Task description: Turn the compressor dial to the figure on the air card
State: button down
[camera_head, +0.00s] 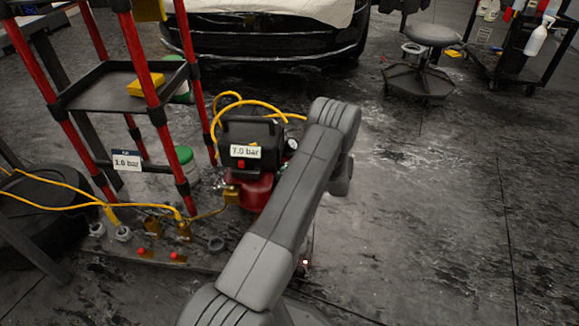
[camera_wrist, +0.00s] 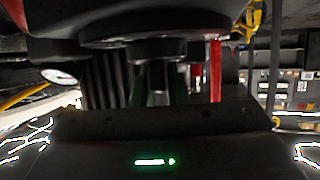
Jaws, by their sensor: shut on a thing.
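The compressor (camera_head: 249,187) has a red tank and a black top, and stands beside the red rack. A white label on it reads 7.0 bar (camera_head: 245,152). The air card (camera_head: 126,162), with a dark header, hangs on the rack and reads 1.0 bar. A small round gauge (camera_head: 291,143) sits at the compressor's right; it also shows in the wrist view (camera_wrist: 59,76). My gripper (camera_wrist: 158,78) is shut on a dark round knob (camera_wrist: 155,40), apparently the compressor dial. In the head view my arm hides the gripper and the dial.
Yellow hoses (camera_head: 60,206) run along the floor at left and behind the compressor. The red rack (camera_head: 135,55) stands close on its left, with a yellow box on its shelf. A stool (camera_head: 417,75) stands at back right. The floor at right is clear.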

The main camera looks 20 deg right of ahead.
jog(key=shift+n+g+y, duration=0.4)
jog(key=shift+n+y, duration=0.1)
jog(key=shift+n, duration=0.1)
jog(key=shift+a+n+g+y, duration=0.1)
jog(key=shift+n+g+y, duration=0.2)
jog(key=c, duration=1.4)
grip_release()
jog(key=shift+c, duration=0.2)
jog(key=p+v, duration=0.3)
jog(key=v, duration=1.1)
jog(key=shift+a, duration=0.15)
